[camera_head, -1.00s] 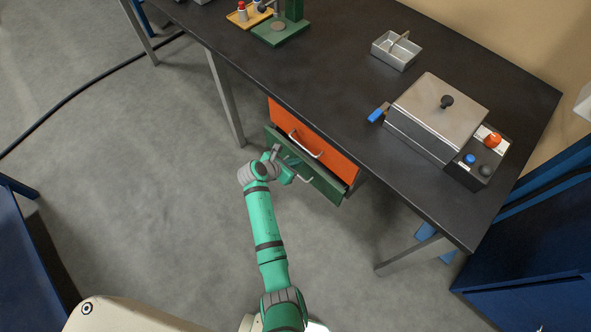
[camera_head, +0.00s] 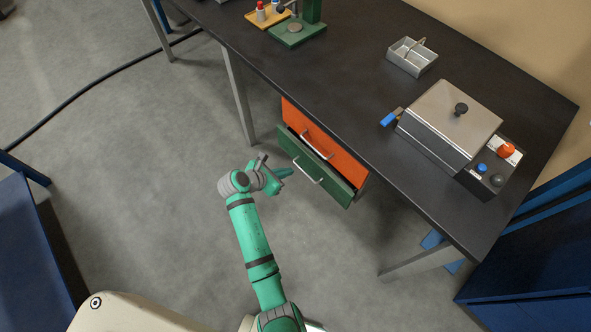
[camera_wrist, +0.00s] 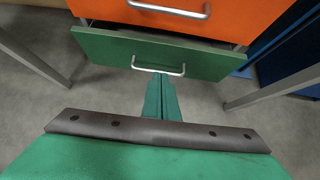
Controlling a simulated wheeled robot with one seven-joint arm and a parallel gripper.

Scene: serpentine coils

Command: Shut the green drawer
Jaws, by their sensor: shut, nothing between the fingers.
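The green drawer (camera_head: 318,168) is the lower of two drawers under the bench. It stands out a little past the orange drawer (camera_head: 324,140) above it, with a dark gap along its top edge. Its metal handle (camera_head: 308,172) also shows in the wrist view (camera_wrist: 158,70). My gripper (camera_head: 289,172) is in front of and left of the green drawer in the head view, apart from its front as far as I can tell. In the wrist view its closed fingers (camera_wrist: 161,98) point at the drawer, just below the handle. It holds nothing.
The black bench top (camera_head: 340,70) overhangs the drawers. Bench legs stand left (camera_head: 239,100) and right (camera_head: 420,260) of them. A metal box with a lid (camera_head: 450,120) and a blue handle (camera_head: 391,117) sits above.

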